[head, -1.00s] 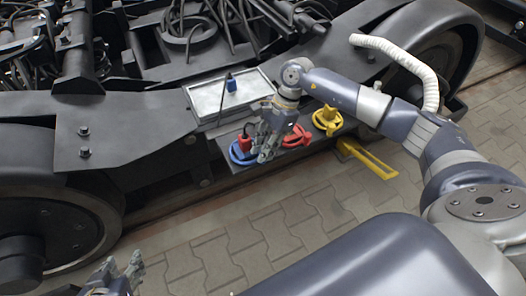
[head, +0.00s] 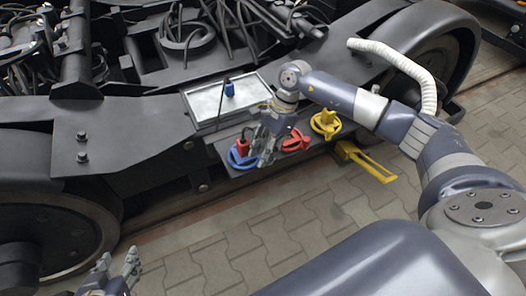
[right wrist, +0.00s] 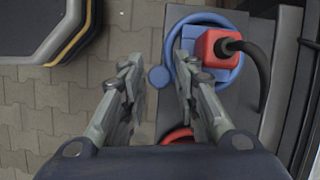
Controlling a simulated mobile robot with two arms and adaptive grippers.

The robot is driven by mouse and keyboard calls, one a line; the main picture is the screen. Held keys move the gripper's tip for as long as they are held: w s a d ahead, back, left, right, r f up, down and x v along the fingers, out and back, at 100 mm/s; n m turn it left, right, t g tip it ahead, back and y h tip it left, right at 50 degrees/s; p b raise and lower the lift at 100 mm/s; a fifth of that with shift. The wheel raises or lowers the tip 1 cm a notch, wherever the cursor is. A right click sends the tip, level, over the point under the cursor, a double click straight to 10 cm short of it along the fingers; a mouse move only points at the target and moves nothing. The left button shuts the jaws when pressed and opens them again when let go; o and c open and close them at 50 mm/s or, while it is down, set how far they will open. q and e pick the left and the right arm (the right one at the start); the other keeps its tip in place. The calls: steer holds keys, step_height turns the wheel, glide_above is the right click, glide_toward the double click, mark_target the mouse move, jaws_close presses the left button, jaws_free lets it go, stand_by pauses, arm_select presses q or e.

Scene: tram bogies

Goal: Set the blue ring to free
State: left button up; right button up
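The blue ring (head: 231,160) sits on a dark plate beside the bogie frame, with a red plug (head: 242,146) on it. In the right wrist view the ring (right wrist: 236,76) curves around the red plug (right wrist: 212,48), and a blue round knob (right wrist: 158,77) sticks out on its left side. My right gripper (head: 264,154) is over the ring's right part and hides some of it. In the right wrist view my right gripper (right wrist: 158,78) is open, its fingers on either side of the knob with small gaps. My left gripper (head: 120,268) is open and empty, low over the paving.
A red ring (head: 296,141) and a yellow ring (head: 326,122) sit to the right on the same plate. A yellow bar (head: 368,163) juts out over the paving. A grey tray (head: 207,103) with a blue plug (head: 229,88) lies behind. A black cable (right wrist: 258,70) leaves the red plug.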

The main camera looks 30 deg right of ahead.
steer(key=shift+r, duration=0.1)
steer(key=v, duration=1.1)
steer(key=shift+d+r, duration=0.25)
steer(key=shift+r, duration=0.1)
